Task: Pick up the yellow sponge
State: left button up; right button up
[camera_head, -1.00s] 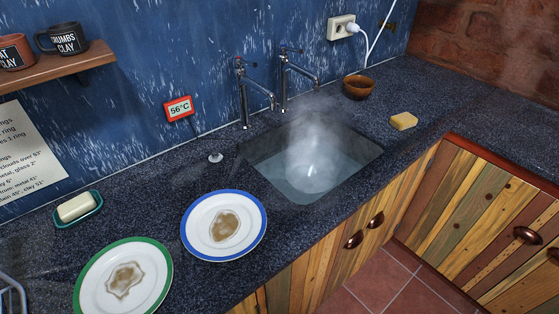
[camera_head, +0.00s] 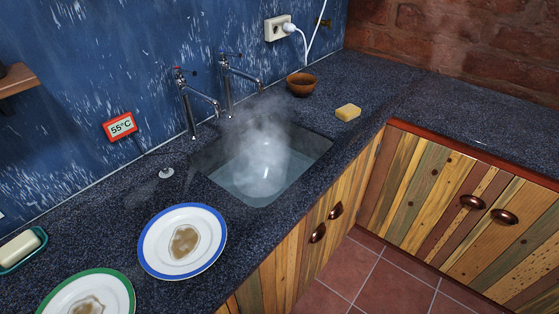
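The yellow sponge (camera_head: 348,112) lies on the dark speckled countertop, to the right of the sink and near the counter's front edge. It is a small pale-yellow block with nothing on it. Neither of my grippers shows in the head view.
A steaming, water-filled sink (camera_head: 262,172) is left of the sponge, with two taps (camera_head: 190,105) behind it. A brown bowl (camera_head: 302,86) stands behind the sponge. A blue-rimmed plate (camera_head: 183,241), green-rimmed plate (camera_head: 90,299) and soap dish (camera_head: 20,250) are at left. Counter right of the sponge is clear.

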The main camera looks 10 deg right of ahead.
aim_at(348, 113)
jog(key=i+l+u, duration=0.15)
jog(key=l, duration=0.25)
jog(key=i+l+u, duration=0.15)
jog(key=l, duration=0.3)
jog(key=i+l+u, duration=0.2)
jog(key=l, duration=0.2)
jog(key=k, duration=0.05)
